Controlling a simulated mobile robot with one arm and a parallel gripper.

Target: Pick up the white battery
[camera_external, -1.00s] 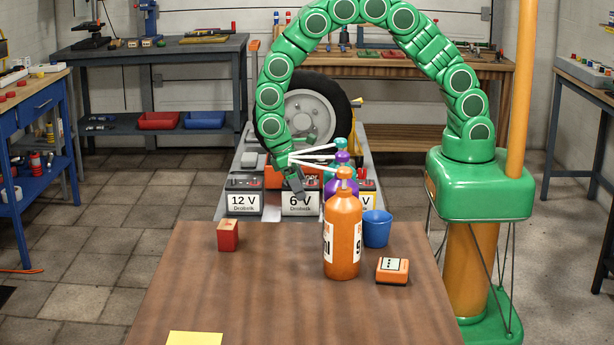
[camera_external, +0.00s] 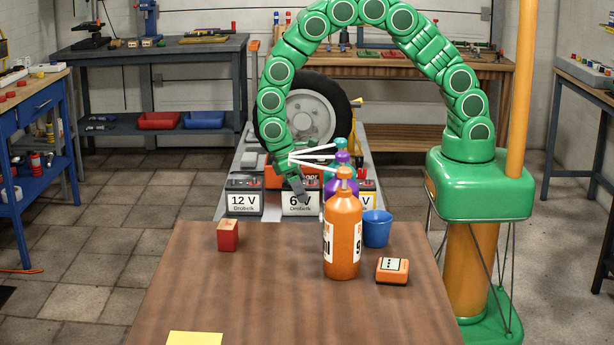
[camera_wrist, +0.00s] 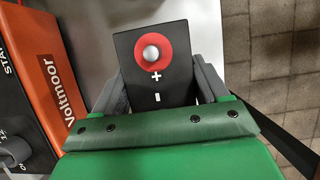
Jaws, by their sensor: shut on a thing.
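In the external view, a dark battery with a white label reading 6 V (camera_external: 300,202) stands in the middle of a row on a low grey surface behind the table. My gripper (camera_external: 297,188) is down at its top. In the wrist view, my gripper (camera_wrist: 158,78) has grey fingers on both sides of a dark battery top (camera_wrist: 150,82) with plus and minus marks and a round white terminal in a red ring. It is shut on this battery. The fingertips are partly hidden. No all-white battery shows.
A 12 V battery (camera_external: 244,196) stands left of it; a yellow-labelled one (camera_external: 369,190) is to the right. An orange Voltmoor device (camera_wrist: 52,75) is close on the left. An orange bottle (camera_external: 342,235), blue cup (camera_external: 377,229) and red block (camera_external: 228,236) stand on the table.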

